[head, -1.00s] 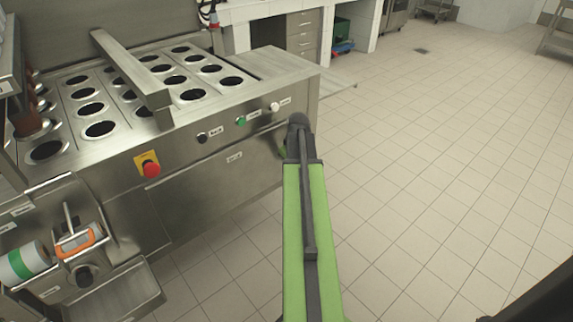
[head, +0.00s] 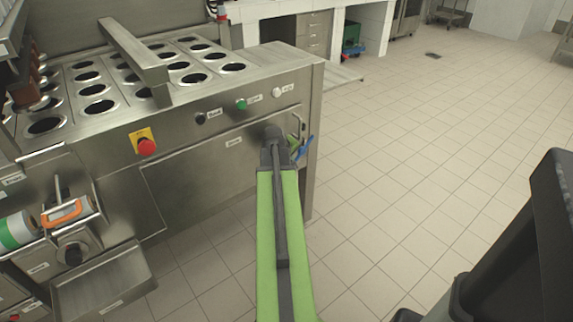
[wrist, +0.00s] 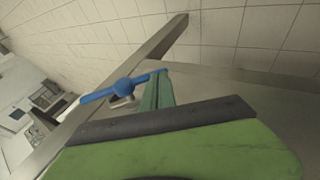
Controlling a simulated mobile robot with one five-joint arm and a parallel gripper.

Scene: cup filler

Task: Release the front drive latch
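A blue lever (head: 303,148) shows beside the right end of the machine's front panel, just right of my arm's end; it looks like the latch. In the wrist view the blue lever (wrist: 125,86) has a round hub and two arms. Its right end lies close to the tip of a teal finger of my gripper (wrist: 158,88); I cannot tell whether they touch. Only this one finger shows clearly.
The machine's front panel (head: 205,165) carries a red stop button (head: 146,146), a black knob (head: 200,118), a green button (head: 241,104) and a white button (head: 277,92). A metal handle (head: 298,124) is above the lever. Tiled floor (head: 410,160) is open on the right.

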